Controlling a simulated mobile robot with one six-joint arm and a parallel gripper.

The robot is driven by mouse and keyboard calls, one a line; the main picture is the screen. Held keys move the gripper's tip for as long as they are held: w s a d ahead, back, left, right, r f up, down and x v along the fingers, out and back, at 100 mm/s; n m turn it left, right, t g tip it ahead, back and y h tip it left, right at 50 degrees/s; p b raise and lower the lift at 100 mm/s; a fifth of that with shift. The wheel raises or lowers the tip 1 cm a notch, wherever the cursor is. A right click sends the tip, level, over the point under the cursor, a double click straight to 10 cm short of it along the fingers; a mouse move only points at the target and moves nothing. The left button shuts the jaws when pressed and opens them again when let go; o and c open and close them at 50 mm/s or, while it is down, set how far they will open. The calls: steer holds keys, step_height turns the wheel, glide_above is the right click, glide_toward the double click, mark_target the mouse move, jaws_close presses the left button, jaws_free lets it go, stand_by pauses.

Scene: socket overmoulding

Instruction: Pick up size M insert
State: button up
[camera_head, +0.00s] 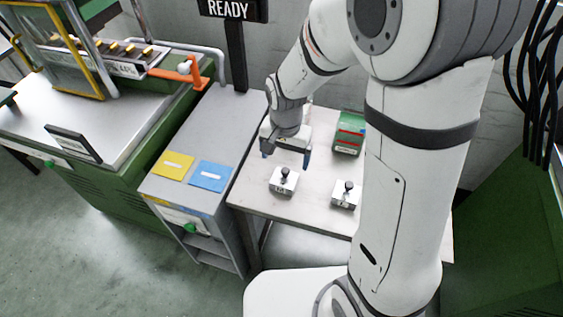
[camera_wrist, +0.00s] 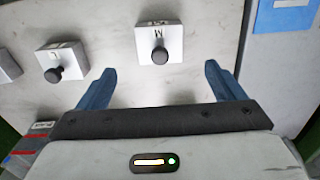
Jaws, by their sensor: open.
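The size M insert (camera_wrist: 174,45) is a pale block with a dark round knob and an upside-down "M" on it. It stands upright on the white table, centred ahead of my fingers in the wrist view. In the head view it is the left block (camera_head: 283,183). My gripper (camera_head: 287,157) is above the table behind the insert, with its blue fingers spread and nothing between them. In the wrist view my gripper (camera_wrist: 160,73) is open, and the knob lies beyond the fingertips, apart from them.
A similar knobbed block (camera_head: 345,197) stands to the right; it also shows in the wrist view (camera_wrist: 52,57). A third block (camera_wrist: 8,66) is cut off. A green and red box (camera_head: 348,135) stands at the back. Yellow (camera_head: 173,165) and blue (camera_head: 210,176) cards lie on the grey cabinet.

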mark_target(284, 171)
steer(key=shift+w+a+f, duration=0.1)
steer(key=shift+a+f, duration=0.1)
steer(key=shift+f, duration=0.25)
steer(key=shift+a+f, duration=0.15)
steer(key=shift+f, duration=0.3)
steer(key=f, duration=0.7)
steer(key=shift+d, duration=0.3)
steer(key=c, duration=1.5)
